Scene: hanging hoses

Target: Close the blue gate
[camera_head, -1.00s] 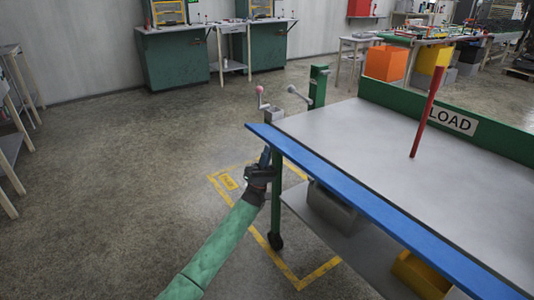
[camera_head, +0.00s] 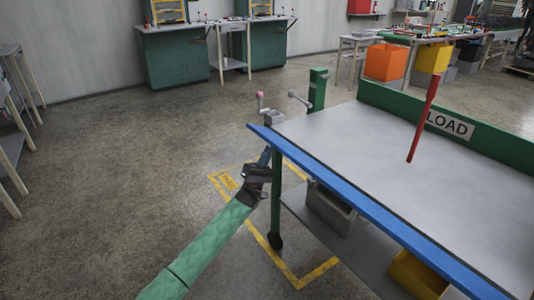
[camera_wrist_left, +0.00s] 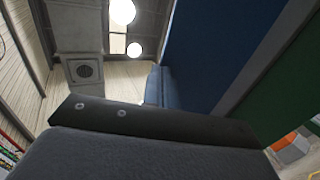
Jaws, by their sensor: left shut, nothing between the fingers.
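The blue gate (camera_head: 365,203) is a long blue bar along the near left edge of the grey-topped table. It also shows as a broad blue surface in the left wrist view (camera_wrist_left: 215,45). My left gripper (camera_head: 265,154) is beside the near-left table leg, its fingers pointing up just under and left of the gate's far end. It is shut with nothing held. My right gripper is not in view.
The table (camera_head: 350,130) carries a red pole (camera_head: 422,118) and a green back board with a LOAD sign (camera_head: 449,124). A grey bin (camera_head: 330,208) and a yellow bin (camera_head: 415,272) sit on its lower shelf. A lever with a pink knob (camera_head: 260,96) stands at the far corner. Floor left is open.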

